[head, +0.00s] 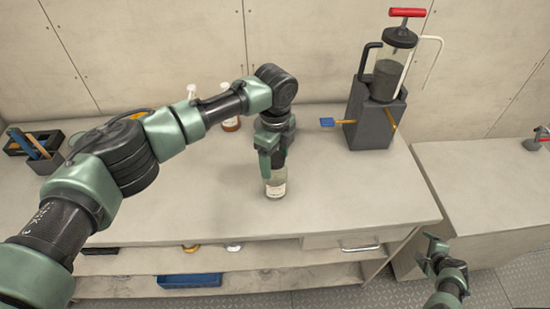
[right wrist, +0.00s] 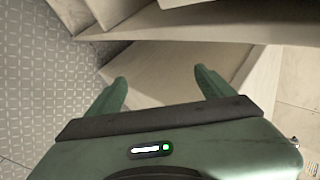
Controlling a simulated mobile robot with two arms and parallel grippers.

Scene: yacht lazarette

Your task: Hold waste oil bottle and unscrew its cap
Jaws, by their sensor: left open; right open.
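The waste oil bottle (head: 275,182), clear with a pale label, stands upright on the bench top. My left gripper (head: 270,162) is directly above and around its upper part, pointing down; its jaws are open. The cap and neck of the bottle are hidden behind the gripper. My right gripper (head: 432,248) is low at the right, in front of the bench and well apart from the bottle. In the right wrist view its two fingers (right wrist: 160,90) are spread with nothing between them.
A dark pump canister with a red handle (head: 390,85) stands on the bench at the back right. Another bottle (head: 230,122) is partly hidden behind my left arm. A dark tool holder (head: 40,155) is at the left. A blue tray (head: 190,281) lies on the shelf below.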

